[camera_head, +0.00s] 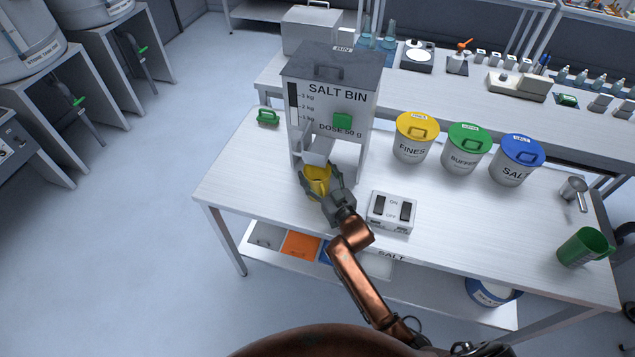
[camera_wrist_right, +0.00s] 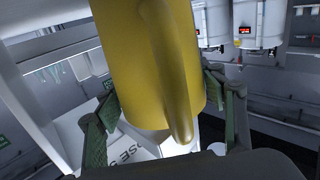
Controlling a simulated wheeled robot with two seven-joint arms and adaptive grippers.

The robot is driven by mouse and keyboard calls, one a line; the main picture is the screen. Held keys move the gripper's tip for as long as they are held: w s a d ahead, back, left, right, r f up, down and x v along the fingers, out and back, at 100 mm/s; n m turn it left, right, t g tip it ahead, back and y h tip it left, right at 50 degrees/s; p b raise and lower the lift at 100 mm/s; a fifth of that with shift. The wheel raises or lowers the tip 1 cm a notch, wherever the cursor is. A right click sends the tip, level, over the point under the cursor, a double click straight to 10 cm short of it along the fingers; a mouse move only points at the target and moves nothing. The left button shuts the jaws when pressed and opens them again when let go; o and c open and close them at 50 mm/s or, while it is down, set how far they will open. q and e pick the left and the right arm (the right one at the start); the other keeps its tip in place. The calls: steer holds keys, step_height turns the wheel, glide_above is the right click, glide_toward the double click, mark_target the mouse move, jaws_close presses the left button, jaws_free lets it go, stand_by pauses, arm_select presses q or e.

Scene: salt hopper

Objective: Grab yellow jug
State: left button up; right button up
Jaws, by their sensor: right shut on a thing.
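The yellow jug (camera_head: 317,182) stands on the table under the spout of the salt bin (camera_head: 335,95), partly hidden by my right gripper. My right gripper (camera_head: 321,188) is shut on the jug, with its fingers on both sides of the body. In the right wrist view the jug (camera_wrist_right: 140,60) fills the middle, its handle facing the camera, between the two green-padded fingers of the gripper (camera_wrist_right: 165,120). I cannot tell whether the jug touches the tabletop. My left gripper is not in view.
A white ON/OFF switch box (camera_head: 391,212) sits close to the right of my gripper. Yellow-lidded (camera_head: 415,137), green-lidded (camera_head: 466,147) and blue-lidded (camera_head: 516,158) tubs stand further right. A green jug (camera_head: 585,247) and a metal scoop (camera_head: 574,190) are at the right end. The table's left front is clear.

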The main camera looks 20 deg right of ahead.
steer(key=c, duration=0.5)
